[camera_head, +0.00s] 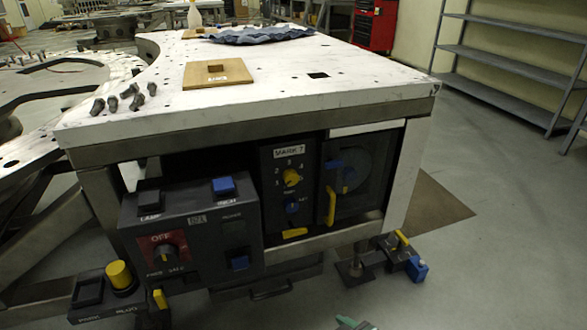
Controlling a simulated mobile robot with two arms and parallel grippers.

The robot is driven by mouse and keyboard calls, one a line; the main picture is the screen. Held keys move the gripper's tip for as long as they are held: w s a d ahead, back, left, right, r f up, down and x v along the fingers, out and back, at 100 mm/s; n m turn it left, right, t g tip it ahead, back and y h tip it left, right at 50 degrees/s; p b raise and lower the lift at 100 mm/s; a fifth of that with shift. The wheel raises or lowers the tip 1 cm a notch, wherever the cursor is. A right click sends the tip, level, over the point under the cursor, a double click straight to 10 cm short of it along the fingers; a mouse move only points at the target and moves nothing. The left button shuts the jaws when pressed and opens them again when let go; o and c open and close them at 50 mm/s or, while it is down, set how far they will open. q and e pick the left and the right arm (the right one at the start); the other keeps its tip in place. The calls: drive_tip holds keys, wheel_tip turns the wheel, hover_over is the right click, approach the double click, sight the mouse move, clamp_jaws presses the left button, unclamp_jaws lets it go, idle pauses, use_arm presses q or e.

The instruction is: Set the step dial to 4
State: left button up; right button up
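The step dial (291,177) is a small yellow knob on a dark upright panel (270,220) headed "MARK 7", under the front edge of the white table. Small white numerals stand in an arc around the knob. The knob's pointing direction is too small to read with certainty. A blue knob (292,207) sits below the dial, and a yellow bar (295,233) lies at the panel's foot.
A dark control box (190,235) with a red OFF switch plate juts out left of the dial panel. A yellow-handled door (360,185) is on its right. A small fixture with a blue block (416,268) sits lower right. A grey-green object (355,323) shows at the bottom edge.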

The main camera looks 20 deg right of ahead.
drive_tip(key=d+n+g+h+p, duration=0.1)
drive_tip(key=d, duration=0.1)
use_arm(q)
drive_tip(key=s+a+f+g+y+p, duration=0.1)
drive_tip(key=s+a+f+g, duration=0.2)
drive_tip(key=s+f+g, duration=0.35)
wheel_tip(320, 180, down, 11)
drive_tip(key=s, duration=0.2)
use_arm(e)
drive_tip(key=m+t, duration=1)
drive_tip(key=m, duration=2.3)
approach(293, 180)
drive_tip(key=w, duration=0.1)
drive_tip(key=w+b, duration=0.2)
drive_tip(key=w, duration=0.5)
drive_tip(key=shift+w+a+b, duration=0.1)
drive_tip(key=shift+b, duration=0.2)
use_arm(q)
wheel_tip(293, 180, up, 10)
drive_tip(key=t, duration=0.1)
drive_tip(key=shift+s+f, duration=0.15)
use_arm(e)
drive_tip(key=shift+w+r, duration=0.1)
drive_tip(key=shift+w, duration=0.2)
use_arm(q)
drive_tip(key=shift+d, duration=0.1)
